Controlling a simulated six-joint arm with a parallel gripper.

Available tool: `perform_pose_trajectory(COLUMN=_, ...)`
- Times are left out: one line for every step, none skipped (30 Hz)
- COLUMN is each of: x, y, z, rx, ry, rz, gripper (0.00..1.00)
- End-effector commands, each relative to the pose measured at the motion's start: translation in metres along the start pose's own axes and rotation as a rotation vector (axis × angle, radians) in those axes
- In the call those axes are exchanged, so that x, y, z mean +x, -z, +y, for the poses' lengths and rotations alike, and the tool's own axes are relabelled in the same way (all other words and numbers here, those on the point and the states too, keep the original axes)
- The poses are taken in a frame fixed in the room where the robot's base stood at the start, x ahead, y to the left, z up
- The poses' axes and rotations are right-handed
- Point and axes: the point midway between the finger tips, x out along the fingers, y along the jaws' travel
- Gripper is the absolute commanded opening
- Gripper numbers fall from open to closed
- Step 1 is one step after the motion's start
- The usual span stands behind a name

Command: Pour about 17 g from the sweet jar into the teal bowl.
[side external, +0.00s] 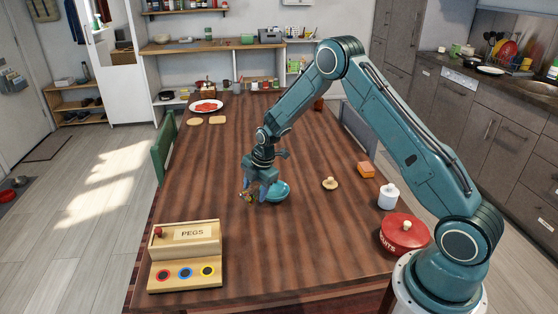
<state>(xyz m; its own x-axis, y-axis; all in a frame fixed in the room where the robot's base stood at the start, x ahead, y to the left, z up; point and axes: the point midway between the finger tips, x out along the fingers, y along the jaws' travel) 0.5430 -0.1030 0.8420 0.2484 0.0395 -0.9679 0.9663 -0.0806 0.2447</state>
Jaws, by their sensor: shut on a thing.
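The teal bowl (279,191) stands on the wooden table, partly hidden behind my gripper. My gripper (259,190) is low over the table, just left of the bowl and overlapping its left side in this view. It is shut on the sweet jar (247,197), of which only a small patch with multicoloured sweets shows at the left of the fingers. Most of the jar is hidden by the gripper, and I cannot tell its tilt. The inside of the bowl is hidden, so I cannot see any sweets in it.
A round wooden lid with a knob (330,184) lies right of the bowl. An orange block (367,170), a white jar (388,197) and a red lidded tin (404,233) stand further right. A pegs box (187,257) is at front left; a plate (205,106) is at the back.

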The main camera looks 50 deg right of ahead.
Motion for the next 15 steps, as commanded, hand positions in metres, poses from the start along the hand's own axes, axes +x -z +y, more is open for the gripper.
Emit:
perform_pose_trajectory(x=-0.001, y=-0.004, z=0.0, rx=0.01, ry=-0.004, rz=0.023, gripper=0.24)
perform_pose_trajectory(x=-0.003, y=-0.007, z=0.0, rx=0.015, ry=-0.006, rz=0.036, gripper=0.24)
perform_pose_trajectory(x=-0.004, y=-0.009, z=0.0, rx=0.019, ry=-0.008, rz=0.056, gripper=0.24)
perform_pose_trajectory(x=-0.005, y=-0.011, z=0.001, rx=0.023, ry=-0.01, rz=0.07, gripper=0.24)
perform_pose_trajectory(x=-0.006, y=-0.012, z=0.001, rx=0.026, ry=-0.012, rz=0.084, gripper=0.24)
perform_pose_trajectory(x=-0.007, y=-0.014, z=0.001, rx=0.031, ry=-0.014, rz=0.104, gripper=0.24)
perform_pose_trajectory(x=-0.008, y=-0.016, z=0.001, rx=0.035, ry=-0.015, rz=0.119, gripper=0.24)
perform_pose_trajectory(x=-0.009, y=-0.018, z=0.001, rx=0.038, ry=-0.015, rz=0.133, gripper=0.24)
perform_pose_trajectory(x=-0.01, y=-0.021, z=0.001, rx=0.043, ry=-0.017, rz=0.152, gripper=0.24)
perform_pose_trajectory(x=-0.011, y=-0.02, z=0.001, rx=0.046, ry=-0.018, rz=0.168, gripper=0.24)
perform_pose_trajectory(x=-0.011, y=-0.02, z=0.001, rx=0.049, ry=-0.02, rz=0.182, gripper=0.24)
perform_pose_trajectory(x=-0.013, y=-0.021, z=0.001, rx=0.054, ry=-0.022, rz=0.201, gripper=0.24)
perform_pose_trajectory(x=-0.014, y=-0.021, z=0.002, rx=0.058, ry=-0.025, rz=0.216, gripper=0.24)
perform_pose_trajectory(x=-0.015, y=-0.022, z=0.002, rx=0.061, ry=-0.026, rz=0.23, gripper=0.24)
perform_pose_trajectory(x=-0.016, y=-0.022, z=0.002, rx=0.065, ry=-0.028, rz=0.25, gripper=0.24)
